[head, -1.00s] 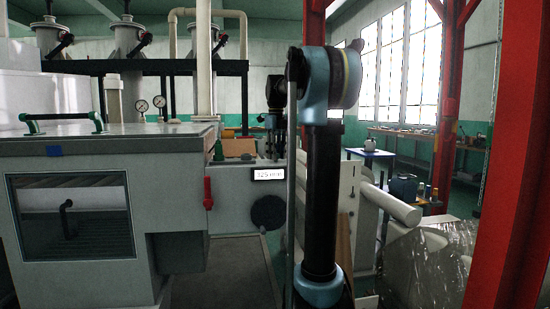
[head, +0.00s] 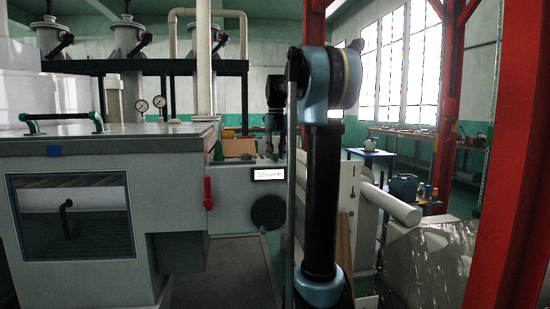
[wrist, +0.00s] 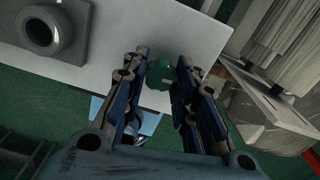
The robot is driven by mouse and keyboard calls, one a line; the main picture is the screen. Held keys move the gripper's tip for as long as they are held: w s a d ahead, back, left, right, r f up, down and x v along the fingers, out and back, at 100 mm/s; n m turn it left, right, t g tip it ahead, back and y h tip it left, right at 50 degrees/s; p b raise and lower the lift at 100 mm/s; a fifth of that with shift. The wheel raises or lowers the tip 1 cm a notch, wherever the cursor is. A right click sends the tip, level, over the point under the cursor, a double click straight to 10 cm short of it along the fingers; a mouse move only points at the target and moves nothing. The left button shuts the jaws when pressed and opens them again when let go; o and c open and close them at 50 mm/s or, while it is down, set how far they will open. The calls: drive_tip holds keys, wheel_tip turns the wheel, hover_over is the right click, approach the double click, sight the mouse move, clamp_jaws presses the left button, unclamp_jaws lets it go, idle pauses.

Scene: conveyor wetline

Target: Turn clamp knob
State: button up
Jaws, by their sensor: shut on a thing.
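The clamp knob (wrist: 160,75) shows in the wrist view as a green, lobed knob against a pale panel. My gripper (wrist: 163,60) has its two blue-and-grey fingers on either side of the knob and is shut on it. The finger pads partly hide the knob's sides. In the head view my gripper is too far behind my arm and too dark to make out, and I cannot pick out the gripped knob there.
A dark round fitting (wrist: 45,32) sits on the panel in the wrist view. In the head view, a grey machine cabinet (head: 170,205) with a red handle (head: 208,192) and a small lit display (head: 269,174) stands left of my arm. A red post (head: 510,160) stands at right.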

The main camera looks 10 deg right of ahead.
drive_tip(key=o, duration=0.7)
drive_tip(key=shift+o, duration=0.2)
drive_tip(key=shift+r, duration=3)
